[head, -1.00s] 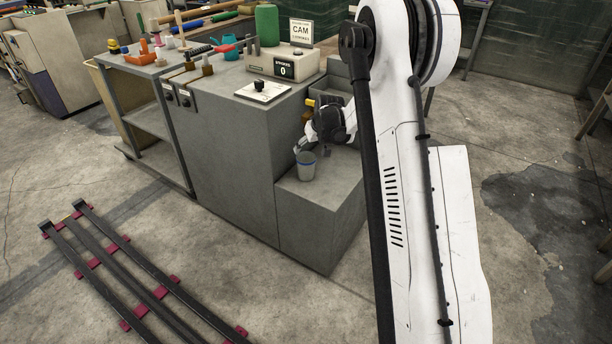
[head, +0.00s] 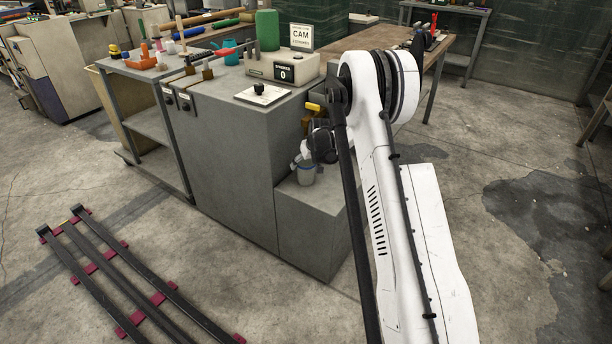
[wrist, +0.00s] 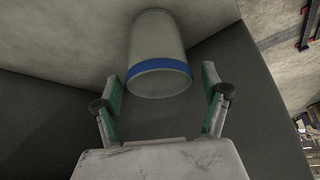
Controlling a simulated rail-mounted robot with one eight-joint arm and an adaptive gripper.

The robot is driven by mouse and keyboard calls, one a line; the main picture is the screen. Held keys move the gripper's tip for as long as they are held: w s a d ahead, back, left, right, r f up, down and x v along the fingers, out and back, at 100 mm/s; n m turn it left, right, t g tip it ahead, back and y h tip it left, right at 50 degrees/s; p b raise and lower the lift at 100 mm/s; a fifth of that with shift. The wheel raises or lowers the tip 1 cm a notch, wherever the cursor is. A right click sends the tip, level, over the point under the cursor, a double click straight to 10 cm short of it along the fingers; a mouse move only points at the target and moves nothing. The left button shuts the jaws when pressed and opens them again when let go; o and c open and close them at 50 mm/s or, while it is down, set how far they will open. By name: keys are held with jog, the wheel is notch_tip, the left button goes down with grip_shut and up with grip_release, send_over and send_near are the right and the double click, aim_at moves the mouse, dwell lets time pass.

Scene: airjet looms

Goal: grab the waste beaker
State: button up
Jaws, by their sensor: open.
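The waste beaker (head: 306,176) is a small grey cup with a blue band near its rim. It stands on the low grey step at the right end of the grey cabinet. In the wrist view the beaker (wrist: 158,50) lies just ahead of my gripper (wrist: 161,92), centred between the fingers. The fingers have green pads and stand apart, one to each side of the beaker's banded end. I see a gap on both sides. In the head view my gripper (head: 304,160) is at the beaker and partly covers it.
The grey low step (head: 318,215) carries the beaker beside the taller cabinet (head: 225,165). A counter box (head: 283,66) and a green cylinder (head: 267,30) stand on the cabinet top. Dark rails (head: 105,270) lie on the floor at the left. The floor at the right is open.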

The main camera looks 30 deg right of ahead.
jog(key=x, duration=0.2)
jog(key=b+x, duration=0.1)
jog(key=x, duration=0.1)
jog(key=shift+w+d, duration=0.1)
jog(key=shift+w, duration=0.25)
jog(key=c, duration=1.5)
jog(key=shift+r, duration=0.1)
